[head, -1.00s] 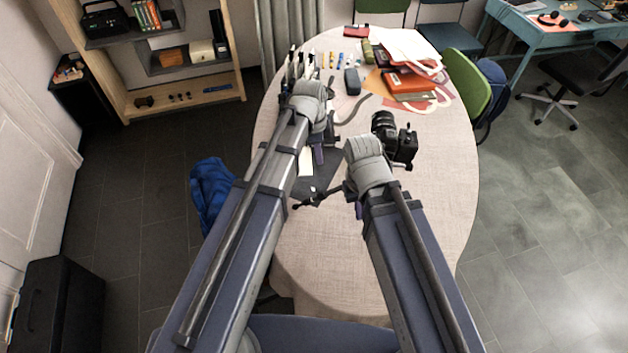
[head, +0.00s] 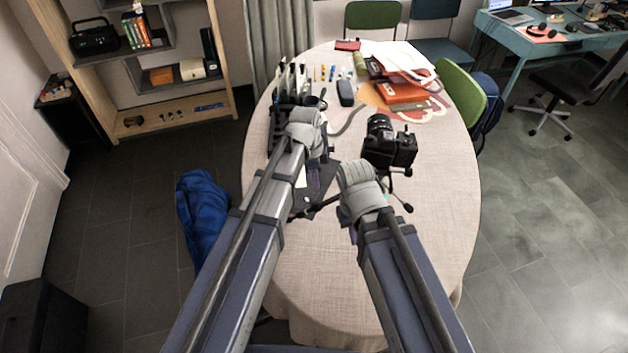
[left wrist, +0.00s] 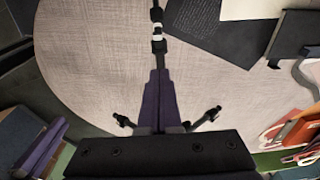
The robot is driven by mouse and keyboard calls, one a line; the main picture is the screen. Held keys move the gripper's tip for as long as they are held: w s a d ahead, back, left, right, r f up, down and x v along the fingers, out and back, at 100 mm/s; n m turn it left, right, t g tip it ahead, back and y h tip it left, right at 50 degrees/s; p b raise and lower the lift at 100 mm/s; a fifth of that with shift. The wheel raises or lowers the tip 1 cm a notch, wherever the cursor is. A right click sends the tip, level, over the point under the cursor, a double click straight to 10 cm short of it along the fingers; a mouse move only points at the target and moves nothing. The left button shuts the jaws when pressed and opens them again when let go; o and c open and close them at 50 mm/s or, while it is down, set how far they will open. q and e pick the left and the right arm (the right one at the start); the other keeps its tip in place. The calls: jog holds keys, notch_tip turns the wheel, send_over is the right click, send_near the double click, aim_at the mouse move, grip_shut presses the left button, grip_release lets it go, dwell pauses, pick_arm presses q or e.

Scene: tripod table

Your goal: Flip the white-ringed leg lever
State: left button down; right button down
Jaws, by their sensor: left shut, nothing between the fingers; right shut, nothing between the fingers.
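The camera (head: 388,150) stands on a small black tripod on the table (head: 425,260). One tripod leg (head: 328,205) reaches left between my two grippers. In the left wrist view a dark leg with white rings (left wrist: 158,32) lies just beyond my left fingertips, in line with them. My left gripper (head: 313,184) is shut and empty, pointing down; its purple fingers also show in the left wrist view (left wrist: 159,74). I cannot tell whether they touch the leg. My right gripper (head: 352,236) is shut and empty, mostly hidden by its own wrist.
A dark mat (head: 300,203) lies under my left gripper. A black rack (head: 285,115) stands behind it. Orange and red folders (head: 402,93) lie at the back right. The table's right and front parts are clear.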

aim_at(309, 200)
pick_arm(q)
jog(key=f+b, duration=0.1)
jog(key=a+f+b, duration=0.1)
jog(key=f, duration=0.1)
jog(key=f+b, duration=0.1)
jog(key=f, duration=0.1)
jog(key=shift+s+a+b, duration=0.2)
jog(key=shift+a+b, duration=0.15)
jog(key=shift+a+f, duration=0.1)
jog(key=shift+a, duration=0.15)
jog(key=shift+a, duration=0.1)
jog(key=shift+s+a+f+h+b, duration=0.1)
jog(key=shift+h+b, duration=0.25)
jog(key=shift+h, duration=0.05)
